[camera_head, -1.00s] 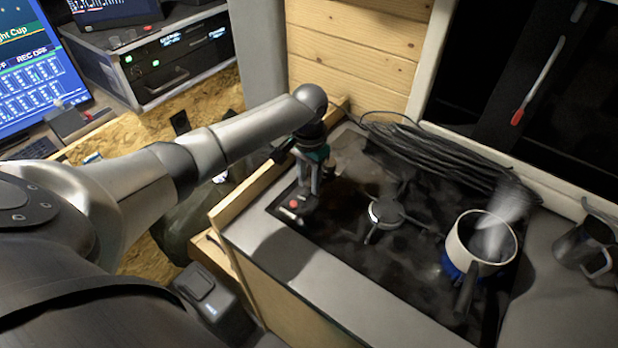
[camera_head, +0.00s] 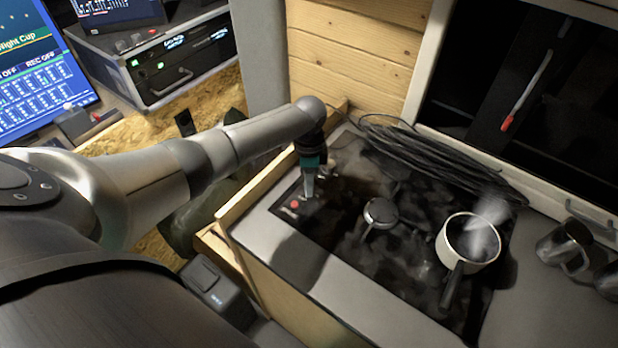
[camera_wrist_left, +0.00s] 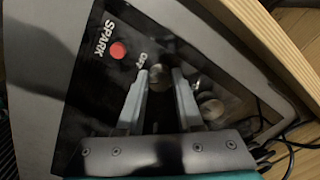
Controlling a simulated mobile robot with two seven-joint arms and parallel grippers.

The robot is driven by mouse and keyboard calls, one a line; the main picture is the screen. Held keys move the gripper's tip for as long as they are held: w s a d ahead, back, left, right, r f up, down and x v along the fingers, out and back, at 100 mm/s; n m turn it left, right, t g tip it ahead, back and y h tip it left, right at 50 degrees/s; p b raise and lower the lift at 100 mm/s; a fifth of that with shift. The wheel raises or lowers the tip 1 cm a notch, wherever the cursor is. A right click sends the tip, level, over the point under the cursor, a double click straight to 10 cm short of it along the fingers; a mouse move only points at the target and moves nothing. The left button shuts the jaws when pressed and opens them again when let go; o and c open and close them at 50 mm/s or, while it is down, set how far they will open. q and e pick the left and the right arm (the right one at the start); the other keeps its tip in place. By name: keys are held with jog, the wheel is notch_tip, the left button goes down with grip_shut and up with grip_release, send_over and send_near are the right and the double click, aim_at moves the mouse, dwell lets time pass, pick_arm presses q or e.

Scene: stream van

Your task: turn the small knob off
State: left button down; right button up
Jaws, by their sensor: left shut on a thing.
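My left gripper (camera_head: 309,188) points down at the black control panel (camera_head: 318,222) at the stove's left corner. In the left wrist view, its two fingers (camera_wrist_left: 159,76) stand on either side of a small round metal knob (camera_wrist_left: 158,74), shut on it beside the OFF lettering. A second round knob (camera_wrist_left: 210,106) shows right of the right finger. A red button (camera_wrist_left: 118,51) marked SPARK sits left of the fingers, and also shows in the head view (camera_head: 295,204). In the head view the gripper hides the knobs. My right gripper is not in view.
A steaming pot (camera_head: 453,239) stands on the right of the stove, its handle toward the front. A bare burner (camera_head: 380,212) lies between it and my gripper. Black cables (camera_head: 440,150) run along the back. A wooden edge (camera_head: 262,186) borders the stove's left side.

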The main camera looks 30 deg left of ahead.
pick_arm(q)
jog(key=m, duration=0.3)
jog(key=shift+w+m, duration=0.1)
jog(key=shift+m, duration=2.1)
jog(key=c, duration=0.6)
grip_release()
jog(key=shift+o, duration=0.2)
notch_tip(320, 180, up, 15)
jog(key=p, duration=0.1)
jog(key=shift+r, duration=0.2)
